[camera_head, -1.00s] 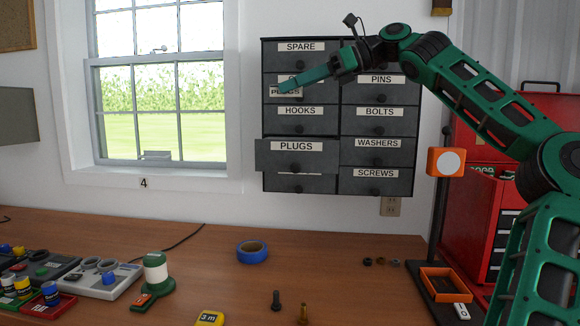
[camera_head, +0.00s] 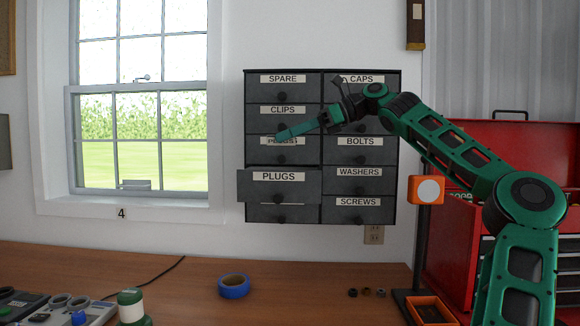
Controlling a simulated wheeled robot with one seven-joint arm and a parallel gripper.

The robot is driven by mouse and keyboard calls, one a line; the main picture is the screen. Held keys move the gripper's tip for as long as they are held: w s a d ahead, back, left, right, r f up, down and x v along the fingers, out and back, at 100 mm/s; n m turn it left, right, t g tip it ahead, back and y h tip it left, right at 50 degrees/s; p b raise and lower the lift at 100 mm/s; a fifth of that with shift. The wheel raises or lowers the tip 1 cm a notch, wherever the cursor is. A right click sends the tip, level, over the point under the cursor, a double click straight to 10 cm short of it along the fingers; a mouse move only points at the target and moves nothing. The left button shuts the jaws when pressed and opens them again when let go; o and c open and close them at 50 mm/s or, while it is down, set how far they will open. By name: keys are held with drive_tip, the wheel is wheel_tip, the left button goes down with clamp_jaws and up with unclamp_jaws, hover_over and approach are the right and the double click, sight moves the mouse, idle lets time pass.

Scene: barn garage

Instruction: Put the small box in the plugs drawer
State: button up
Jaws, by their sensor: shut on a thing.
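The small box (camera_head: 268,141) is dark with a pale label and hard to tell from the cabinet front behind it. My gripper (camera_head: 285,135) is shut on it, at the end of my green arm reaching in from the right. The box is in front of the drawer between CLIPS and PLUGS, hiding much of that drawer's label. The plugs drawer (camera_head: 257,188), dark grey with a white PLUGS label, is below the box in the left column. It is pulled out from the cabinet, standing forward of its neighbours. Its inside is hidden from this view.
The wall cabinet (camera_head: 360,211) has two columns of labelled drawers. An orange-framed piece (camera_head: 426,190) and a red tool chest (camera_head: 465,235) stand to the right. Blue tape (camera_head: 234,286) lies on the bench (camera_head: 300,300) below. The space left of the cabinet is clear.

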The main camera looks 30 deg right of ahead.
drive_tip(key=w+d+f, duration=0.2)
drive_tip(key=d+f, duration=0.2)
drive_tip(key=f, duration=0.2)
drive_tip(key=shift+w+f, duration=0.2)
drive_tip(key=shift+f, duration=0.15)
drive_tip(key=shift+f, duration=0.6)
drive_tip(key=o, duration=1.1)
drive_tip(key=shift+r, duration=0.15)
drive_tip(key=v, duration=1.2)
drive_tip(key=shift+r, duration=0.45)
